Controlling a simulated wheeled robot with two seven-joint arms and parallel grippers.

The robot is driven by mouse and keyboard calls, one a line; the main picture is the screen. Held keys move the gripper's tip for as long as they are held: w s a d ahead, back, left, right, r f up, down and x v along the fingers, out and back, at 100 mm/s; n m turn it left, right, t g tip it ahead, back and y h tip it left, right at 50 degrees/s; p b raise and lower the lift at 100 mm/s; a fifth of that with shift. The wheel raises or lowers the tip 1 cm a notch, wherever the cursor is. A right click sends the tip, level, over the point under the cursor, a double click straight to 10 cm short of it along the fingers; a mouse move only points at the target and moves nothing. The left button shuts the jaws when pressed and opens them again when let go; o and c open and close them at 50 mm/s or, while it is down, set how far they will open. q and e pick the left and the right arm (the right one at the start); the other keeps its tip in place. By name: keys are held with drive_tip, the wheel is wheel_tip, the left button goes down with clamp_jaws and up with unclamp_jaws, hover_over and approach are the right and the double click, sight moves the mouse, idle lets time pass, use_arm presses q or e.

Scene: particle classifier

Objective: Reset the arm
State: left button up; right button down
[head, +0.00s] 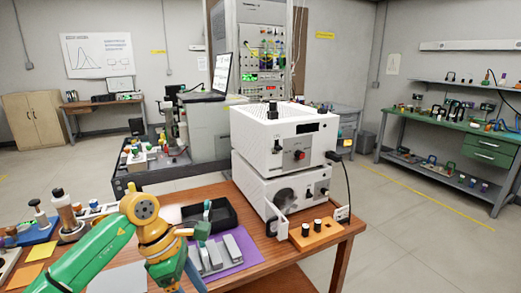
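My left arm, green and orange, comes in from the lower left and bends down over the front of the wooden table. A small dark-green end part (200,230), which looks like my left gripper, is over the grey blocks on a purple mat (245,248). Its fingers are too small to tell whether they are open or shut, or whether they hold anything. My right gripper is not in view. The white two-tier instrument (255,135) stands upright on the table to the right of my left arm.
A black tray (232,222) lies beside the instrument, and an orange block with black knobs (318,238) stands in front of it. Bottles (62,205) stand at the left. A green workbench (440,135) is at the right; the floor between is clear.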

use_arm(q)
drive_tip(key=w+d+f+n+t+h, duration=0.1)
drive_tip(key=d+f+n+t+h, duration=0.1)
drive_tip(key=d+n+h, duration=0.85)
drive_tip(key=w+a+f+n+t+y+p, duration=0.25)
drive_tip(key=w+f+n+t, duration=0.35)
drive_tip(key=f+n+t, duration=0.7)
drive_tip(key=s+a+f+n+g+y, duration=0.1)
drive_tip(key=s+a+f+n+y, duration=0.1)
drive_tip(key=a+f+n+y, duration=0.3)
drive_tip(key=s+a+f+n+g+y, duration=0.15)
drive_tip(key=f+n, duration=0.25)
drive_tip(key=n, duration=0.4)
drive_tip(key=s+a+f+n+g+y, duration=0.25)
drive_tip(key=s+a+f+n, duration=0.3)
drive_tip(key=s+f, duration=0.5)
drive_tip(key=s+f+n+g+y, duration=0.1)
drive_tip(key=s+f+n+g, duration=0.1)
drive_tip(key=s, duration=0.7)
drive_tip(key=s+a+f+n+g+y, duration=0.1)
drive_tip(key=s+f+n+g, duration=0.2)
drive_tip(key=s, duration=0.6)
drive_tip(key=s+a+f+n+g+y, duration=0.1)
drive_tip(key=s+f+n+g, duration=0.2)
drive_tip(key=s, duration=0.6)
drive_tip(key=shift+s+a+f, duration=0.2)
drive_tip(key=shift+a+f, duration=0.05)
drive_tip(key=shift+f, duration=0.3)
